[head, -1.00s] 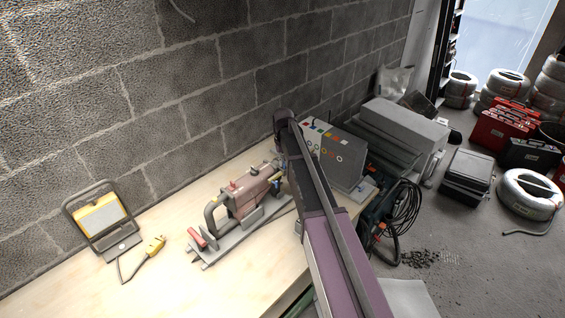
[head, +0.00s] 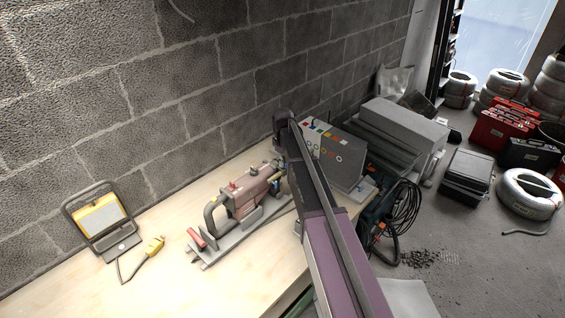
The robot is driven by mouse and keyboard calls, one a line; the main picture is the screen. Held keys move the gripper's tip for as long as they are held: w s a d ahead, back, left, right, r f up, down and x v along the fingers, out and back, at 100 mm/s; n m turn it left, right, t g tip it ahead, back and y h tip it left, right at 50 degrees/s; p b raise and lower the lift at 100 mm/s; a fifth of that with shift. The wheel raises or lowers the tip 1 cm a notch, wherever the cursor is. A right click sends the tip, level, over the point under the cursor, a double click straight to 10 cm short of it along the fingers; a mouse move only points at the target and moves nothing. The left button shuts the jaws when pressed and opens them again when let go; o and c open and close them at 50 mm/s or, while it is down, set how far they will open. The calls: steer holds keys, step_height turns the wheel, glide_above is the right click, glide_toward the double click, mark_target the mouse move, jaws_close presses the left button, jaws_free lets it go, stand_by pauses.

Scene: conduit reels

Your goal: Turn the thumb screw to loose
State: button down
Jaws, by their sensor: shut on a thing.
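A pink and grey clamp-like tool (head: 248,190) with a dark curved handle lies on the light wooden bench. It has a red knob on top and a red grip at its near left end. My arm reaches over the bench from the lower right, and its wrist bends down at the tool's right end. My gripper (head: 279,171) is small and mostly hidden there, beside the tool's right end. It is shut on what appears to be the thumb screw, which is too small and covered to make out. Its turn position cannot be told.
A grey box with coloured dots (head: 335,153) stands right of my wrist. A block wall runs close behind. Cases and conduit reels (head: 529,193) stand on the floor.

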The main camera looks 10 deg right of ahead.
steer(key=shift+a, duration=0.1)
steer(key=c, duration=0.8)
jaws_free()
steer(key=shift+o, duration=0.2)
steer(key=shift+r, duration=0.15)
